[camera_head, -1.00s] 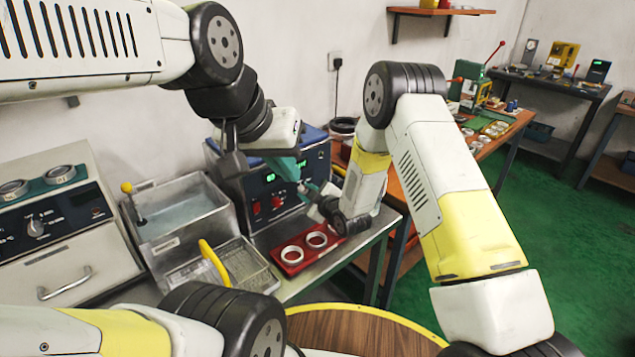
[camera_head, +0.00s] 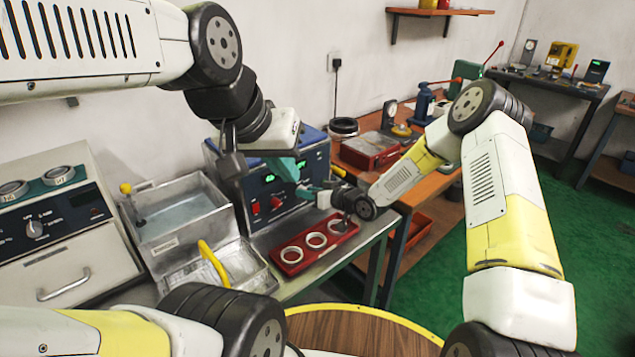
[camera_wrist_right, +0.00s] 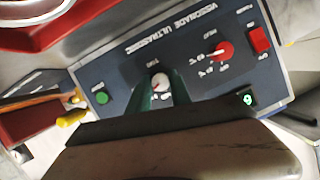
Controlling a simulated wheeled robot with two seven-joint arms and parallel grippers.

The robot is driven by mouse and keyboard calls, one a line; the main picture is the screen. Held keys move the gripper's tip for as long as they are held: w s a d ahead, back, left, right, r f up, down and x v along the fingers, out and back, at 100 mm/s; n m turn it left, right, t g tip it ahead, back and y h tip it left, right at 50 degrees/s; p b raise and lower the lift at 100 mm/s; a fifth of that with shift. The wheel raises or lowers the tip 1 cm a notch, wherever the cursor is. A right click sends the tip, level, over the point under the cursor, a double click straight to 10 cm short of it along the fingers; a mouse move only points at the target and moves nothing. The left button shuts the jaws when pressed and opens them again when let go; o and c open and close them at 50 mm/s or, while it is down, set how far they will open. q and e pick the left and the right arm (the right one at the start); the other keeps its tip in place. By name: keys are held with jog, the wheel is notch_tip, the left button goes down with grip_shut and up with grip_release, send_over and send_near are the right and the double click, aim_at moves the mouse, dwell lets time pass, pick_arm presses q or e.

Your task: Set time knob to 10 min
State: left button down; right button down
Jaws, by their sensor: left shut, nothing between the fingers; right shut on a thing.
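The blue ultrasonic unit (camera_head: 282,183) stands on the bench with its dark control panel facing me. In the right wrist view, the white time knob (camera_wrist_right: 160,82) sits between the green fingers of my right gripper (camera_wrist_right: 161,90), which is shut on it. The knob's pointer and scale are partly hidden by the fingers. In the head view, my right gripper (camera_head: 308,190) reaches the panel's right part from the right. My left gripper (camera_head: 286,170) is shut and empty in front of the unit's upper panel. A lit green display (camera_wrist_right: 247,99) is too small to read surely.
The panel also has a red knob (camera_wrist_right: 222,50), a red switch (camera_wrist_right: 259,39) and a green button (camera_wrist_right: 102,97). A red tray (camera_head: 290,268) with three rings lies in front of the unit. A metal tank (camera_head: 180,215) and a basket with a yellow handle (camera_head: 213,262) stand left.

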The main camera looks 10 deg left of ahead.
jog(key=m+y, duration=0.1)
jog(key=m, duration=0.1)
jog(key=m+g, duration=0.1)
jog(key=m, duration=0.1)
jog(key=shift+w+f+y, duration=0.1)
jog(key=shift+f+y, duration=0.05)
jog(key=shift+y, duration=0.25)
jog(key=shift+m, duration=0.3)
jog(key=c, duration=1.2)
grip_release()
jog(key=v, duration=0.8)
jog(key=shift+w, duration=0.1)
